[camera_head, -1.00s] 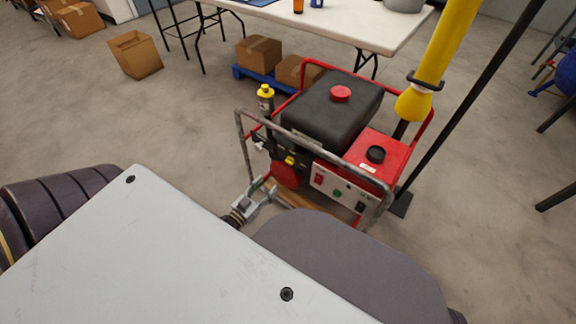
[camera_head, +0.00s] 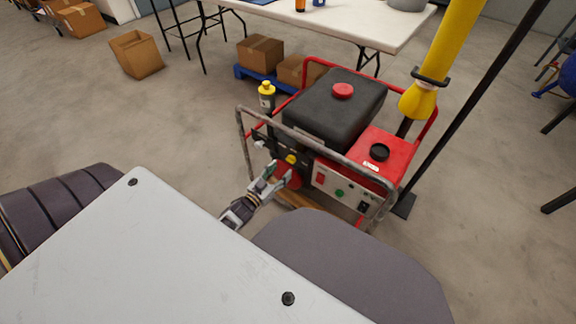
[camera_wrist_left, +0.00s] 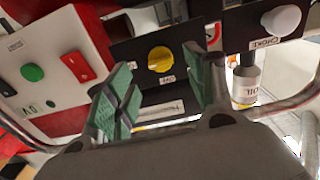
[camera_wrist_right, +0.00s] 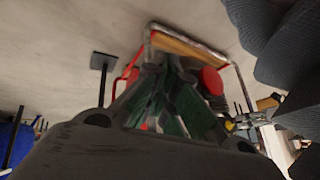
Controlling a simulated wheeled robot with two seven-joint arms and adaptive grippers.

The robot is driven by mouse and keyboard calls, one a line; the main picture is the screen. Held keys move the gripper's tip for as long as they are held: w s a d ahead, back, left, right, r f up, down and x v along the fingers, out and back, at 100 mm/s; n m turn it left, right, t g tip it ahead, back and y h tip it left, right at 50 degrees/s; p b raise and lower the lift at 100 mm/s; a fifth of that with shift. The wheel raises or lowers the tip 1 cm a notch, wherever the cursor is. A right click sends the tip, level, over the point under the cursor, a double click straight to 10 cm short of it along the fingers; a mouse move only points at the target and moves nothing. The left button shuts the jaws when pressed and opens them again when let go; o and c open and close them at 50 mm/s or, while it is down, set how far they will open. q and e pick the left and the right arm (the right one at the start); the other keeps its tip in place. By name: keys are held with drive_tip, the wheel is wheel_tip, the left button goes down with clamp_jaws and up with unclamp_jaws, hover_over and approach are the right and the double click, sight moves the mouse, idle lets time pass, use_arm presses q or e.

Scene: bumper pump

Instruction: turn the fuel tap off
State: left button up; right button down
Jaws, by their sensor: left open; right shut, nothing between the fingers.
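The fuel tap is a yellow knob (camera_head: 291,159) on the black front panel of the red-framed generator (camera_head: 335,108). In the left wrist view the yellow knob (camera_wrist_left: 160,58) shows between and beyond my fingertips, with small labels beside it. My left gripper (camera_head: 277,174) is open in front of the panel, just below the knob in the head view. Its green-padded fingers (camera_wrist_left: 165,85) stand either side of the knob's line, and I see no clear contact. My right gripper (camera_wrist_right: 168,100) is shut and empty in its wrist view; it is hidden in the head view.
A grey tube guard (camera_head: 300,140) crosses the generator's front. A red switch (camera_wrist_left: 76,66) and green button (camera_wrist_left: 32,72) sit beside the tap. A yellow hose (camera_head: 440,60) stands behind.

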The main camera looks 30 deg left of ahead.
sight(291, 160)
use_arm(q)
drive_tip(key=w+b, duration=0.1)
drive_tip(key=w, duration=0.4)
drive_tip(key=shift+w+d+b, duration=0.2)
drive_tip(key=shift+w+b, duration=0.1)
drive_tip(key=shift+b, duration=0.1)
use_arm(e)
drive_tip(key=f, duration=0.3)
drive_tip(key=shift+a+t, duration=0.2)
drive_tip(key=shift+t, duration=0.2)
drive_tip(key=shift+w+r, duration=0.1)
use_arm(q)
drive_tip(key=c, duration=1)
use_arm(e)
drive_tip(key=shift+w+a+r, duration=0.1)
drive_tip(key=shift+w+r, duration=0.1)
drive_tip(key=shift+w, duration=0.1)
